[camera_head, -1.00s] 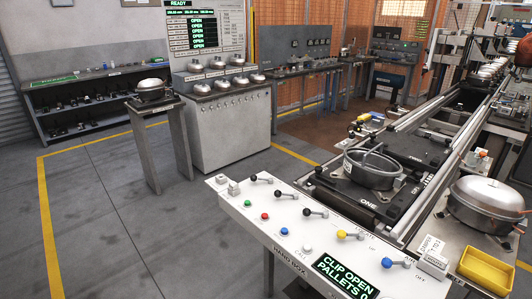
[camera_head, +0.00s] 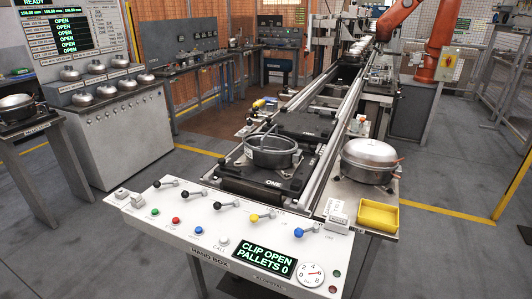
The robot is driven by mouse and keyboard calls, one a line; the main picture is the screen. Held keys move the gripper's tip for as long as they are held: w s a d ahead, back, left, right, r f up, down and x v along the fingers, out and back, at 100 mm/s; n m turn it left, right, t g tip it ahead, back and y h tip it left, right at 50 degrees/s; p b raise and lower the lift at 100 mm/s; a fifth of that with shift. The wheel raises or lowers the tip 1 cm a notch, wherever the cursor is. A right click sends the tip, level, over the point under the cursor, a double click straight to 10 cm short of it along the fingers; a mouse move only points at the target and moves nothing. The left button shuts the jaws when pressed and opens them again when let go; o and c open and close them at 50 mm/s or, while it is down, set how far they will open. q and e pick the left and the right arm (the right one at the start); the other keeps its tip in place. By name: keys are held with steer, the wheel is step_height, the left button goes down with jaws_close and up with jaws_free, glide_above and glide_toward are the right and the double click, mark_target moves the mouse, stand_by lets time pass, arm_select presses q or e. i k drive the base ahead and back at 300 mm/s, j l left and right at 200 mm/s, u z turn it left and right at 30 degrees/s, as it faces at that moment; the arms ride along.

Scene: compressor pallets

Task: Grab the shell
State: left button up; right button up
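Several metal bodies could be the shell, and I cannot tell which one is meant. A silver domed, lidded vessel (camera_head: 368,160) sits on a side table to the right of the conveyor. An open round metal ring or housing (camera_head: 271,151) with a bar across it sits on the black pallet marked ONE (camera_head: 240,180). Another silver domed vessel (camera_head: 16,107) stands on a pedestal at the left edge. Neither of my grippers shows in this view.
A white control panel (camera_head: 220,230) with levers, buttons and a gauge stands in front of the conveyor. A yellow tray (camera_head: 378,216) lies by the domed vessel. A grey cabinet (camera_head: 120,130) carries small domes. An orange robot arm (camera_head: 440,40) stands behind. Floor is clear at right.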

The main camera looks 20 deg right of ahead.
mark_target(276, 152)
steer(key=l+u, duration=0.2)
steer(key=l, duration=0.25)
steer(key=k+l+u, duration=0.1)
steer(key=l+u, duration=0.15)
steer(key=l, duration=0.15)
steer(key=k+l+u, duration=0.2)
steer(key=l, duration=0.2)
steer(key=k+l+u, duration=0.1)
steer(key=l+u, duration=0.15)
steer(key=l, duration=0.15)
